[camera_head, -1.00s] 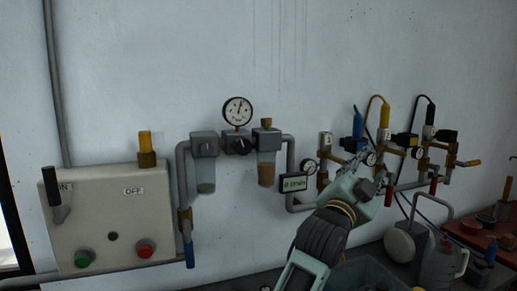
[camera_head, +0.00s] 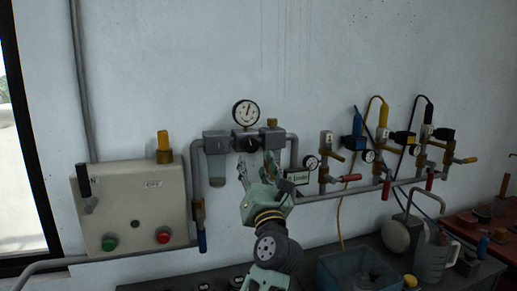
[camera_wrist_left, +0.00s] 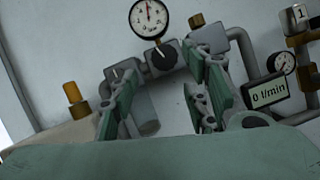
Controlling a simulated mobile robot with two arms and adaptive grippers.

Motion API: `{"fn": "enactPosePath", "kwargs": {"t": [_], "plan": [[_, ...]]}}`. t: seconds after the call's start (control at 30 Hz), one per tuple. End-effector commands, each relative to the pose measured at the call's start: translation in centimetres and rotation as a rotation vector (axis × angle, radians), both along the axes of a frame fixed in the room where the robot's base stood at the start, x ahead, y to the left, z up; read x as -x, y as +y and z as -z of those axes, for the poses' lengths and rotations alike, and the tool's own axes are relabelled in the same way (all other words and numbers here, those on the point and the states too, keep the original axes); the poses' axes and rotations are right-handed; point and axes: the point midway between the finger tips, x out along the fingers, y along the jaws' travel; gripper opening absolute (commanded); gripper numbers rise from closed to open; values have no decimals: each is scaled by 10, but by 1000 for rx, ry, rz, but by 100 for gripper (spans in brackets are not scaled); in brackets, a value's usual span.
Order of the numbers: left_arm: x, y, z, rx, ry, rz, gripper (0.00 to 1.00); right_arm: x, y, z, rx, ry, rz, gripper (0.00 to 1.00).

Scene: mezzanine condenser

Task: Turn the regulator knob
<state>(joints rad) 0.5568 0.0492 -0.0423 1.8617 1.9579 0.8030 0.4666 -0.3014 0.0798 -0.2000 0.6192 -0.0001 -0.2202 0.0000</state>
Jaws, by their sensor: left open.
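The regulator knob (camera_head: 248,144) is a dark round knob on the grey unit below a white round gauge (camera_head: 245,113). In the left wrist view the knob (camera_wrist_left: 164,56) shows beyond and between my fingers, under the gauge (camera_wrist_left: 149,18). My left gripper (camera_head: 257,168) is open and empty, just below the knob in the head view. In the left wrist view its green-padded fingers (camera_wrist_left: 165,85) stand apart, with the knob not between their pads. My right gripper is not in view.
A panel box (camera_head: 132,208) with green and red buttons hangs at left. A small display (camera_head: 298,178) sits right of my gripper. Several valves with coloured handles line the pipe at right. A blue bin (camera_head: 357,272) stands on the bench below.

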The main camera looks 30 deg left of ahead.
Motion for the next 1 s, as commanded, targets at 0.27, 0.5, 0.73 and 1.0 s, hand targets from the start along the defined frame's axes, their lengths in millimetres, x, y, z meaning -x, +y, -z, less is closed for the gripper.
{"fn": "enactPosePath", "kwargs": {"t": [0.27, 0.5, 0.73, 1.0], "plan": [[-21, 23, -13, 22, -1, 5, 44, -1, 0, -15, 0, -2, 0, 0], [-45, 45, -24, 20, -1, 5, 44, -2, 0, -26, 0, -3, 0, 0], [-53, 52, -26, 21, -1, 6, 44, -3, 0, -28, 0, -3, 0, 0], [-53, 52, -26, 20, -2, 6, 37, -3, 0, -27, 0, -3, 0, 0]]}}
